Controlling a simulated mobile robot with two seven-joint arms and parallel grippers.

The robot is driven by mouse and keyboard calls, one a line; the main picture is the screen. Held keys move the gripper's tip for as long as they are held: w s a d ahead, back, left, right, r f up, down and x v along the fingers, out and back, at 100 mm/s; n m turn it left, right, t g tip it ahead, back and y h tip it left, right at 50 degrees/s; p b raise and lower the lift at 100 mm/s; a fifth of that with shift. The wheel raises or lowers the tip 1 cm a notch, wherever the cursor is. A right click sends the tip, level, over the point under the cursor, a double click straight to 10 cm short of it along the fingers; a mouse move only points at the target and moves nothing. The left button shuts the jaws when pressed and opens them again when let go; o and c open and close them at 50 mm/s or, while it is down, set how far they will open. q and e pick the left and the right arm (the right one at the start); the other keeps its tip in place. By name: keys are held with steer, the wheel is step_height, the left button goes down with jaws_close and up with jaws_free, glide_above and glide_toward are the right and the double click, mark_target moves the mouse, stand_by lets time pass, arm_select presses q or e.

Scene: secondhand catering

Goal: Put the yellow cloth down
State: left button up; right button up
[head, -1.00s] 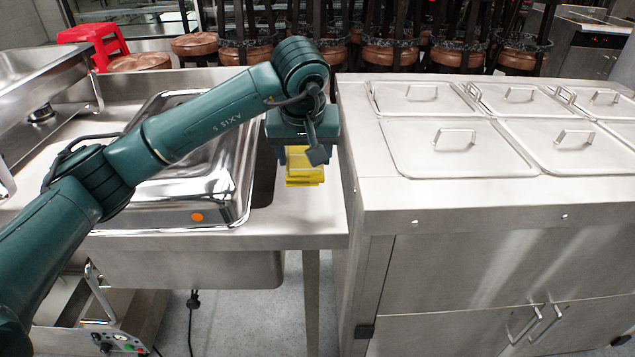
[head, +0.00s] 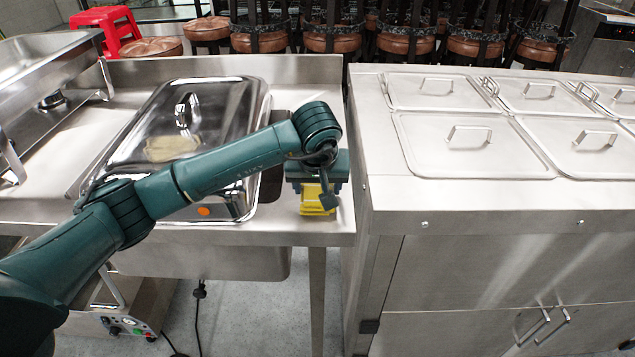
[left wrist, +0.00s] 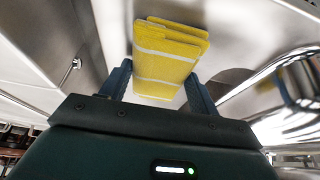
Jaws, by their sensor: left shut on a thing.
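The yellow cloth (head: 316,201) is a folded, layered bundle. My left gripper (head: 318,188) is shut on it and points down over the strip of steel counter (head: 331,228) between the sink and the prep unit. In the left wrist view the cloth (left wrist: 168,62) sits between the two fingers, with pale stripes across it. Its lower end is at or just above the counter; I cannot tell whether it touches. My right gripper is not in view.
A lidded steel chafing dish (head: 229,103) stands left of the gripper, over the sink area. The steel prep unit (head: 400,205) with lidded pans rises close on the right. Stools (head: 333,42) and a red step stool (head: 108,30) stand behind.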

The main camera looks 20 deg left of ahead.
arm_select(q)
steer(key=shift+f, duration=0.1)
steer(key=o, duration=0.9)
steer(key=shift+o, duration=0.2)
